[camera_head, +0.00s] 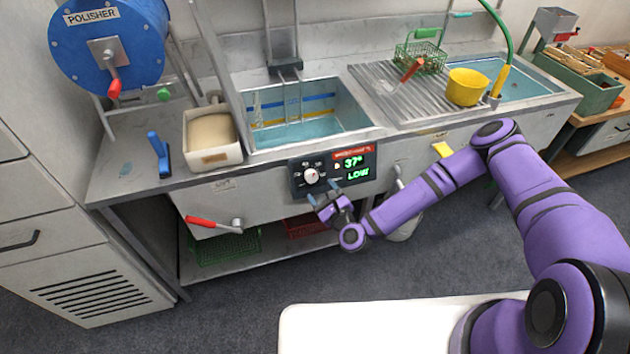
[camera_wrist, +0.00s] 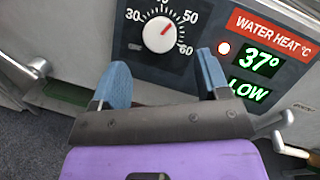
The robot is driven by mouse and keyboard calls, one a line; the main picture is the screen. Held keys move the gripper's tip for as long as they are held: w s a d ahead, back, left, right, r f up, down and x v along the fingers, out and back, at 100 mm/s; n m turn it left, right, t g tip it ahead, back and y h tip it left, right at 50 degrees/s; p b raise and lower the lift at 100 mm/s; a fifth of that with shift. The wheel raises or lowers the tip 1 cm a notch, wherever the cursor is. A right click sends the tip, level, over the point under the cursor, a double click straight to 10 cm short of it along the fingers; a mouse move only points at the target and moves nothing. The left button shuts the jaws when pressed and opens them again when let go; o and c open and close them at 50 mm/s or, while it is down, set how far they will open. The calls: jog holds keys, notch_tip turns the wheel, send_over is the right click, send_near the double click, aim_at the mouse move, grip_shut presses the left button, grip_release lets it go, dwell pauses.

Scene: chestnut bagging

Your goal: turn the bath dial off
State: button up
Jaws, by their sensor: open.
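The bath dial (camera_head: 311,176) is a round white knob on a dark control panel on the front of the sink unit. In the wrist view the dial (camera_wrist: 159,37) has a red pointer mark aimed to the upper right, between 40 and 50 on the printed scale. My gripper (camera_head: 322,200) is just below and in front of the panel. In the wrist view my gripper (camera_wrist: 160,80) is open and empty, its blue fingers below the dial and apart from it.
A red-handled lever (camera_head: 205,222) sticks out left of the panel, and a grey lever (camera_wrist: 22,75) shows at the wrist view's left. The water bath (camera_head: 300,130) is above the panel. A sand-filled box (camera_head: 212,155) stands left of it. Open floor (camera_head: 240,305) lies in front.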

aim_at(313, 178)
jog(key=shift+x, duration=2.8)
jog(key=c, duration=0.9)
